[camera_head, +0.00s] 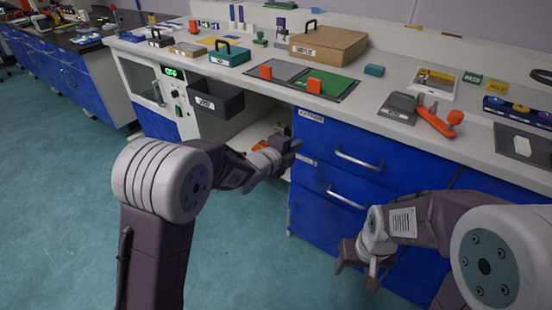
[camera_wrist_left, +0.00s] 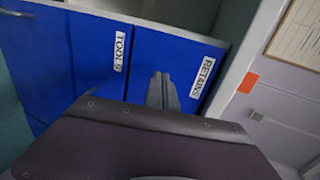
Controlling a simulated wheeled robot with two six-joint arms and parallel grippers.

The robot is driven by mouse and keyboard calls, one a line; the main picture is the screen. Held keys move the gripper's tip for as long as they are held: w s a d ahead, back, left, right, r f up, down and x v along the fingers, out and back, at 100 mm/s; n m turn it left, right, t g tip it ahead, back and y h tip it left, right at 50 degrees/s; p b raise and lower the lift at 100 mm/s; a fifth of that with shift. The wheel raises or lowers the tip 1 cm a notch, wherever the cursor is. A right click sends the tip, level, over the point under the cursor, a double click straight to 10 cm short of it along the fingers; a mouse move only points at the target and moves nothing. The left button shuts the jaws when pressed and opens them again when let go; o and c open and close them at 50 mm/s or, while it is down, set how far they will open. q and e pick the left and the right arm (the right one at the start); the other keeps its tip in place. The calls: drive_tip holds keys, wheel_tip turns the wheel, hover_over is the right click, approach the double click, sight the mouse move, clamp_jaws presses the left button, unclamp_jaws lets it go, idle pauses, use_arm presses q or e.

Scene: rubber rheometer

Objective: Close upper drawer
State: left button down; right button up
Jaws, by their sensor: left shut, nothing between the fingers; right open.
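The upper drawer (camera_head: 335,140) is the top blue front under the counter, with a bar handle (camera_head: 358,160). It looks nearly flush with the lower drawer (camera_head: 325,183); a small gap cannot be ruled out. In the left wrist view the upper drawer (camera_wrist_left: 183,65) carries a "RETAINS" label and the lower drawer (camera_wrist_left: 97,45) a "TOOLS" label. My left gripper (camera_head: 294,146) is shut and empty at the upper drawer's left edge. Its fingers (camera_wrist_left: 163,90) lie in front of the drawer fronts; I cannot tell whether they touch. My right gripper (camera_head: 360,264) is open and empty, low before the cabinet.
A dark open bin (camera_head: 215,97) juts out at the left. The teal floor (camera_head: 255,245) between my arms is clear.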

use_arm(q)
drive_tip(key=p+v, duration=0.1)
drive_tip(key=v, duration=0.7)
drive_tip(key=shift+s+p, duration=0.15)
drive_tip(key=shift+p, duration=0.2)
